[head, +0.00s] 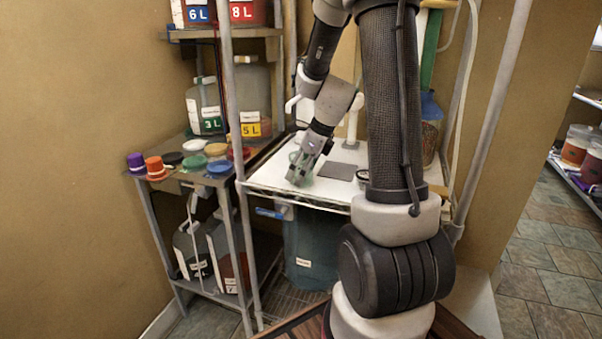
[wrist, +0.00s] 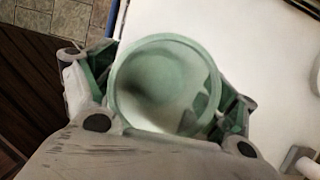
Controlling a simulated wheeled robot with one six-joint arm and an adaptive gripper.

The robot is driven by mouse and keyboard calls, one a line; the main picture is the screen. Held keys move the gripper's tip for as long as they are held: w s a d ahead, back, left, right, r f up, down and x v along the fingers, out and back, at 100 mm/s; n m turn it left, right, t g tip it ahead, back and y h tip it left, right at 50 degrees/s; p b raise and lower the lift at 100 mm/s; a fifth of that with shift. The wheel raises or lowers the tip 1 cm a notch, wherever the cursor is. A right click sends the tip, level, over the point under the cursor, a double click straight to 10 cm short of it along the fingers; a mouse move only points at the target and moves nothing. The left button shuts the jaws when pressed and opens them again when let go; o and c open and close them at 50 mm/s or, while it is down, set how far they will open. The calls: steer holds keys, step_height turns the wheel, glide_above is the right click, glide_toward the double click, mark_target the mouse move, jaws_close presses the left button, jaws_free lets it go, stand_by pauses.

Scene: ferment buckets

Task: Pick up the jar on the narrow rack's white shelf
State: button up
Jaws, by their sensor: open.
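The jar is a round, pale green, translucent vessel with a green rim. In the wrist view the jar (wrist: 165,42) sits between the spread fingers of my gripper (wrist: 165,88), one finger to each side. It looks to be on or just above the white shelf (wrist: 262,60); I cannot tell whether the fingers touch it. In the head view my gripper (head: 301,172) is low over the left part of the white shelf (head: 270,178), with the greenish jar mostly hidden behind it. The gripper is open.
A grey square plate (head: 338,171) lies on the shelf right of my gripper. A rack at left holds coloured lids (head: 195,162) and jugs (head: 255,92). A metal post (head: 240,150) stands just left of the shelf. A blue bucket (head: 305,250) stands below.

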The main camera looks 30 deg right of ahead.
steer(key=shift+f, duration=0.2)
steer(key=c, duration=1.1)
steer(key=shift+r, duration=0.1)
steer(key=shift+c, duration=0.2)
